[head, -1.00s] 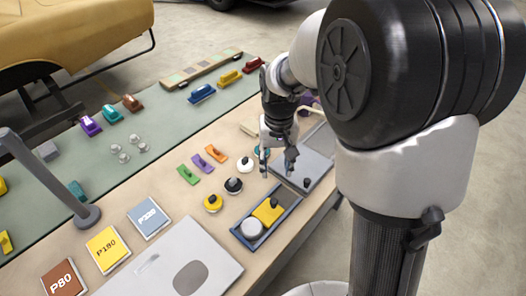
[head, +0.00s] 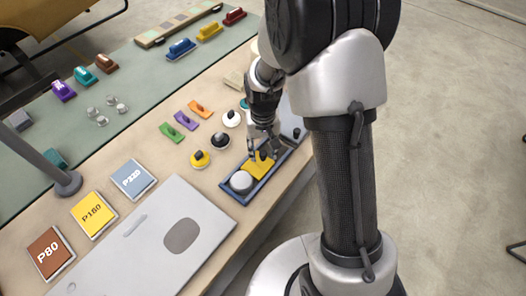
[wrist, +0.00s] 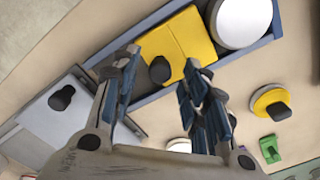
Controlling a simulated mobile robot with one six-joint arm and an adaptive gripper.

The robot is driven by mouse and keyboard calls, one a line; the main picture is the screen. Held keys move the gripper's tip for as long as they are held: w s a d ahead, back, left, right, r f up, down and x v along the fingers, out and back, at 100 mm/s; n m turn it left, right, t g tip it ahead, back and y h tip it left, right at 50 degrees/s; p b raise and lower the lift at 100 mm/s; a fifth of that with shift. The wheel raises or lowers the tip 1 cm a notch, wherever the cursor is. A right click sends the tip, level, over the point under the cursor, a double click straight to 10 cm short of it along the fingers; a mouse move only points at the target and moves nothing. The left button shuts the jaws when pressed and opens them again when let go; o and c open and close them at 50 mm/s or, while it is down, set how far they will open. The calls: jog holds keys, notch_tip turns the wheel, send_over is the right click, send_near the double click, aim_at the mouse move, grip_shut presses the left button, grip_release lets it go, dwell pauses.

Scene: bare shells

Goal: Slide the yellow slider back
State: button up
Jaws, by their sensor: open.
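The yellow slider (head: 257,166) sits in a blue tray-like track (head: 232,192), beside a round white disc (head: 241,181) at the track's near end. In the wrist view the yellow slider (wrist: 178,42) carries a dark knob (wrist: 160,69). My gripper (head: 262,150) is over the slider in the head view, partly covering it. In the wrist view its fingers (wrist: 158,70) are apart, one on each side of the knob. I cannot tell whether they touch the slider.
A grey plate with a dark knob (wrist: 62,97) lies beyond the track. Round knobbed discs, one yellow (head: 200,159), stand beside it, with green, purple and orange pieces (head: 186,121) further off. A large grey board (head: 150,240) and sandpaper squares (head: 93,214) lie nearer.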

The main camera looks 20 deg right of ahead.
jog(key=shift+f, duration=0.25)
jog(key=shift+c, duration=0.5)
grip_shut()
